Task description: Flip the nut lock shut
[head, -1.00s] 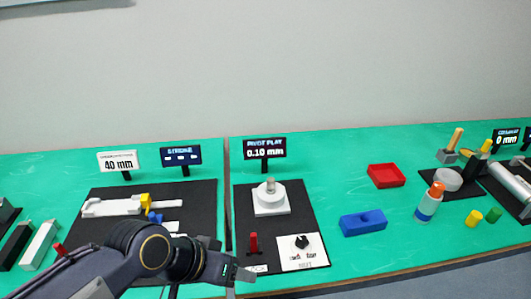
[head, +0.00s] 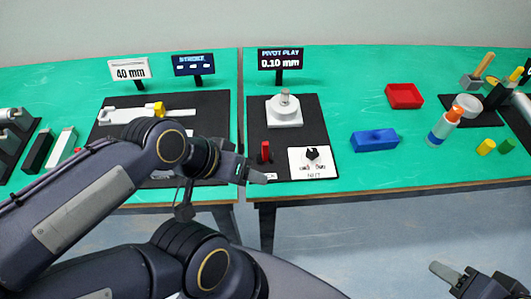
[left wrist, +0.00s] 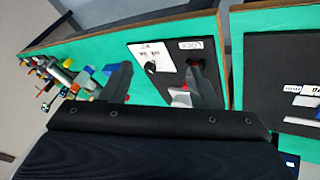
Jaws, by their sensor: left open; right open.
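The nut lock appears to be the small upright red lever (head: 265,152) on the front of the black board (head: 312,122). In the left wrist view a white "LOCK" label (left wrist: 190,45) lies by it, and a finger hides most of the lever, with bits of red (left wrist: 184,88) showing. My left gripper (head: 256,174) is open, in front of the lever, with nothing held; its fingers (left wrist: 161,66) spread over the board in the left wrist view. Contact with the lever cannot be told. My right gripper (head: 456,272) is open and empty at the lower right, away from the table.
A white plate with a black knob (head: 312,154) is just right of the lever. A white round fixture (head: 284,110) stands behind. A blue block (head: 374,140) and red tray (head: 404,96) are further right. The "PIVOT PLAY" sign (head: 280,58) stands at the back.

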